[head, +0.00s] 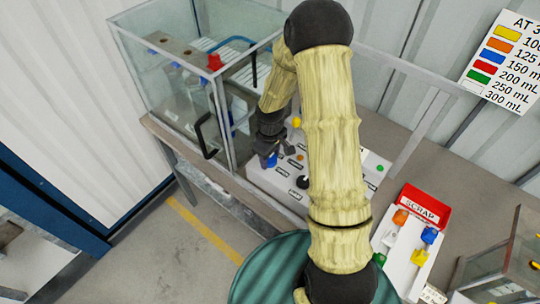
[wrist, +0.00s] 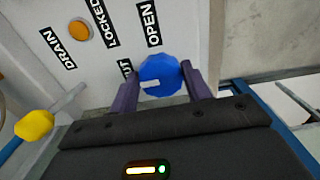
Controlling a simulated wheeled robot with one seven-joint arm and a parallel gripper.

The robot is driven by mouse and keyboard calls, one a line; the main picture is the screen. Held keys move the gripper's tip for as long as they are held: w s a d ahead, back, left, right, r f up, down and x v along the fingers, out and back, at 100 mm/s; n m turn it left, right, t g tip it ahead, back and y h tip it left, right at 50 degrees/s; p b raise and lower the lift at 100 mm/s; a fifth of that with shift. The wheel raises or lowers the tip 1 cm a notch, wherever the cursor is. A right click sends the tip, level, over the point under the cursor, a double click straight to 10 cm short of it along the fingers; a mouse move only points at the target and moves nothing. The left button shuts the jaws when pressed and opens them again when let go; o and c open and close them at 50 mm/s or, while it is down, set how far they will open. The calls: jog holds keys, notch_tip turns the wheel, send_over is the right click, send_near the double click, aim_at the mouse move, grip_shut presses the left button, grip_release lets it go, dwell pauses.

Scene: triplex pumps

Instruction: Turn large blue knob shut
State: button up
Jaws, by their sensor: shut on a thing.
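The large blue knob (wrist: 160,74) sits on the grey panel (wrist: 85,62) in the wrist view, with a white mark on its face pointing left. An OPEN label (wrist: 149,22) is above it. A label ending in "UT" (wrist: 126,69) at its left is partly hidden. My gripper (wrist: 161,88) has one finger on each side of the knob and is shut on it. In the head view the blue knob (head: 272,159) shows at the panel's left part, with my gripper (head: 268,150) at it; my arm hides much of the panel.
An orange button (wrist: 79,30) and a yellow knob (wrist: 34,125) are near in the wrist view. In the head view, a glass case (head: 165,95) with a black handle (head: 205,137) stands left of the panel. A red SCRAP tray (head: 424,208) lies at the right.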

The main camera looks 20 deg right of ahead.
aim_at(270, 158)
jog(key=o, duration=1)
notch_tip(270, 158, up, 18)
jog(key=shift+f+b, duration=0.25)
jog(key=shift+b, duration=0.7)
jog(key=s+m+t, duration=0.1)
jog(key=s+m, duration=0.1)
jog(key=s, duration=0.2)
jog(key=s+f+m, duration=0.1)
jog(key=s+m, duration=0.2)
jog(key=s, duration=0.2)
jog(key=s+f+m+t, duration=0.1)
jog(key=s+m, duration=0.1)
jog(key=s, duration=0.3)
jog(key=shift+a+t, duration=0.1)
jog(key=shift+t, duration=0.2)
